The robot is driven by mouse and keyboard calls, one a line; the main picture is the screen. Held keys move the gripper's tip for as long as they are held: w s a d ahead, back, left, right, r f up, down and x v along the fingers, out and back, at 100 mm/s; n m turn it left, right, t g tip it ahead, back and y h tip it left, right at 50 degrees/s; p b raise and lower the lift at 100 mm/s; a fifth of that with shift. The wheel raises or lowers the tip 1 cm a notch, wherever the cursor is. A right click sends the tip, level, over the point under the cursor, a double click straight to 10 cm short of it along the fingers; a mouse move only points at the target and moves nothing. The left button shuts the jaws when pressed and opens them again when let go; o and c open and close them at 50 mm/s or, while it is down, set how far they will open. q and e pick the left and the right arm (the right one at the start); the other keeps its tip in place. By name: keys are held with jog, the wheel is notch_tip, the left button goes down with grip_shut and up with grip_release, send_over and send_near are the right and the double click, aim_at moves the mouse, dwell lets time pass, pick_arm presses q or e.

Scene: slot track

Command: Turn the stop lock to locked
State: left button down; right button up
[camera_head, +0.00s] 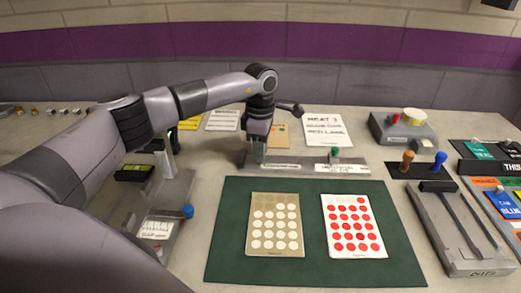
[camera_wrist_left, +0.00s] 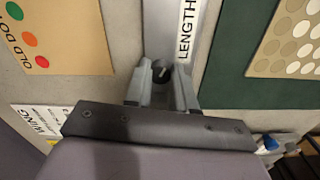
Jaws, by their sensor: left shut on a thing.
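My left gripper (camera_head: 251,160) points down at the left part of a grey rail (camera_head: 310,167) behind the green mat. In the left wrist view, its two fingers (camera_wrist_left: 162,84) are closed on either side of a small dark round knob (camera_wrist_left: 160,72) with a pale mark, which looks like the stop lock. Most of the knob is hidden by the fingers, and I cannot read its lock position. The head view hides it behind the gripper. A green knob (camera_head: 335,152) stands farther right on the rail. My right gripper is not in view.
The green mat (camera_head: 230,235) holds two dotted cards. A long grey slotted fixture (camera_head: 458,262) lies at the right, with orange and blue pegs (camera_head: 440,159) behind it. A blue-knobbed fixture (camera_head: 187,211) is at the left.

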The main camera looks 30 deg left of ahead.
pick_arm(q)
jog(key=m, duration=0.6)
jog(key=shift+m+b, duration=0.3)
jog(key=m, duration=0.6)
jog(key=shift+w+r+b, duration=0.1)
jog(key=shift+b, duration=0.2)
jog(key=c, duration=0.9)
grip_release()
jog(key=shift+c, duration=0.2)
jog(key=shift+r, duration=3.55)
